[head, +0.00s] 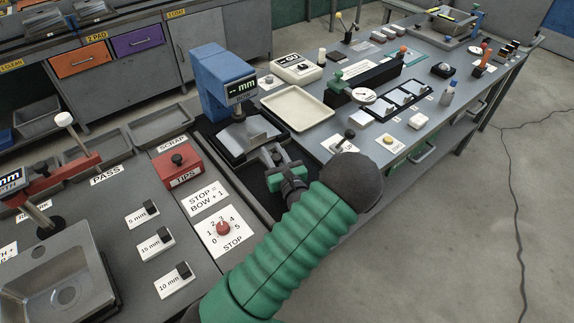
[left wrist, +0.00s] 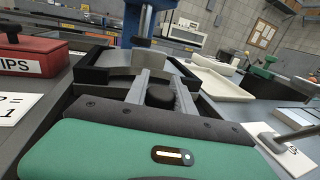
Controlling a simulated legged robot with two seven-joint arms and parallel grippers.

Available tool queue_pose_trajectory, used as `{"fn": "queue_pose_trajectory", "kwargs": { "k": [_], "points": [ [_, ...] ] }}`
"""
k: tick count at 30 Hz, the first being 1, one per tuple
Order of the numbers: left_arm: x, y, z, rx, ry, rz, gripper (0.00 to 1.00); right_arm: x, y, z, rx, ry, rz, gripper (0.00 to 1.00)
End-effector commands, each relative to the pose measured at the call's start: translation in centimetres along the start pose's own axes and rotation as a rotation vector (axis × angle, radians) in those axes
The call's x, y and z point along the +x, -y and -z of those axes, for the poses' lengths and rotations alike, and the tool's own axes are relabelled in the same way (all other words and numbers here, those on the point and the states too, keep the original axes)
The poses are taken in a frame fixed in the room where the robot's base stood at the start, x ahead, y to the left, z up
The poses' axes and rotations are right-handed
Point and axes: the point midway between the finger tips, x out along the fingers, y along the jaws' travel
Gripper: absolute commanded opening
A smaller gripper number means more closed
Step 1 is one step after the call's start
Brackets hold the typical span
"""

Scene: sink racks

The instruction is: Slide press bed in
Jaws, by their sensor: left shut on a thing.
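The blue press (head: 222,82) with an "-- mm" display stands at the back of a dark recess between the work surfaces. Its press bed (head: 243,140), a black frame with a grey plate in it, lies below and in front of the press head. In the left wrist view the bed (left wrist: 95,78) is straight ahead, with the blue press column (left wrist: 140,18) behind it. My left gripper (head: 272,157) is at the bed's near edge. In the left wrist view its fingers (left wrist: 158,88) are shut around a dark round knob (left wrist: 160,95). My right gripper is not in view.
A red TIPS box (head: 178,166) and a STOP dial (head: 223,228) are left of the recess. A cream tray (head: 298,108) and a white scale (head: 297,68) are to the right. A grey sink (head: 55,275) is at lower left. Open floor lies at right.

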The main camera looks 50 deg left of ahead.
Motion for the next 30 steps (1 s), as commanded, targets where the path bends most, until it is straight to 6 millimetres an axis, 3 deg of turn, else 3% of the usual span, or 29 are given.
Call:
{"fn": "queue_pose_trajectory", "kwargs": {
  "k": [3, 9, 26, 27, 30],
  "points": [
    [2.2, -0.5, 0.2, 0.001, -0.003, 0.003, 0.00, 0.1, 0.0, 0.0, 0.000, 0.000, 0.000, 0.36],
    [4.7, -1.1, 0.3, 0.001, -0.004, 0.004, 0.00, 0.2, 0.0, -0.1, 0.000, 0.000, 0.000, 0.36],
    [6.1, -1.5, 0.1, -0.002, 0.000, 0.004, 0.00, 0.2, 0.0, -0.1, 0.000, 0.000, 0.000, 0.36],
    [6.1, -1.5, 0.1, -0.002, 0.000, 0.003, 0.35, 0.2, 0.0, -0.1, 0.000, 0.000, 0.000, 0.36],
    [6.1, -1.5, 0.1, -0.002, -0.001, 0.002, 0.48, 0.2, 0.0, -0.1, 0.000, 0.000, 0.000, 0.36]
  ]
}}
